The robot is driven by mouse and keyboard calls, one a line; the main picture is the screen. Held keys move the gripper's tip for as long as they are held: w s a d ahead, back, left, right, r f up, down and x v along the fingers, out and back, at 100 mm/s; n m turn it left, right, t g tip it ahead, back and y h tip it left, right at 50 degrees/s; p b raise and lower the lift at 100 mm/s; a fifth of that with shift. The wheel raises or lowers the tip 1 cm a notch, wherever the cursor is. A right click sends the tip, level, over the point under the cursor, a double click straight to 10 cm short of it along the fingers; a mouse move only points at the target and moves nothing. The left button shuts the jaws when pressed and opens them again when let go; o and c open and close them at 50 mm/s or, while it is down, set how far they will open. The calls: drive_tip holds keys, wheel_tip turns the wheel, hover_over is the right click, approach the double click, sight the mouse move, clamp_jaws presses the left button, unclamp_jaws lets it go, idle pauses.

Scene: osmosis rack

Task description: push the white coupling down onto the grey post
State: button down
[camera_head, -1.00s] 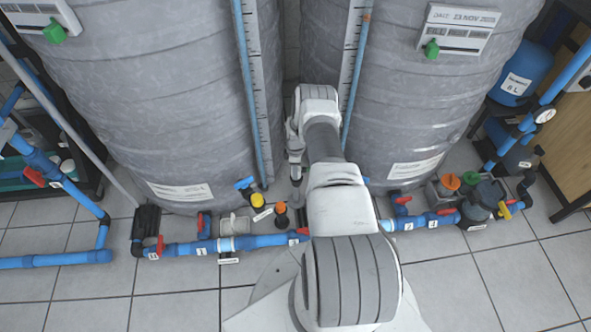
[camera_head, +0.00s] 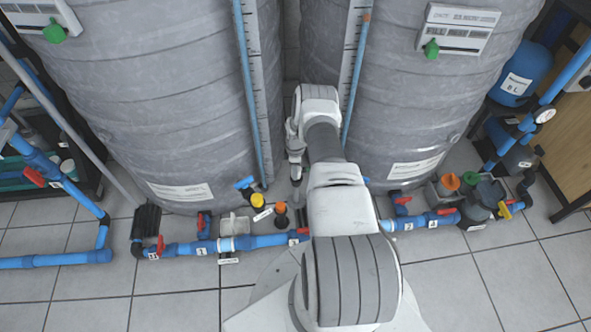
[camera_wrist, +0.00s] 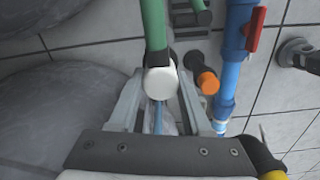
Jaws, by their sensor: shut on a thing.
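In the wrist view a round white coupling (camera_wrist: 160,82) sits between the fingertips of my gripper (camera_wrist: 160,88), which is shut on it. A green tube (camera_wrist: 154,25) runs up the picture from the coupling; I cannot tell whether they are joined. In the head view my gripper (camera_head: 296,172) points down in front of the gap between the two big tanks, and the coupling cannot be made out there. The grey post cannot be clearly made out in either view. The coupling's underside is hidden, so I cannot tell whether it touches the post.
An orange-capped fitting (camera_wrist: 207,82) stands close to the right finger in the wrist view. Beyond it runs a blue pipe (camera_wrist: 232,70) with a red handle (camera_wrist: 254,30). Two grey tanks (camera_head: 180,100) rise behind my arm. The tiled floor (camera_head: 90,295) in front is mostly clear.

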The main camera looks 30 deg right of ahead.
drive_tip(key=shift+f, duration=0.35)
drive_tip(key=shift+c, duration=1.3)
unclamp_jaws()
wheel_tip(320, 180, up, 17)
drive_tip(key=p, duration=0.6)
drive_tip(key=shift+r, duration=0.15)
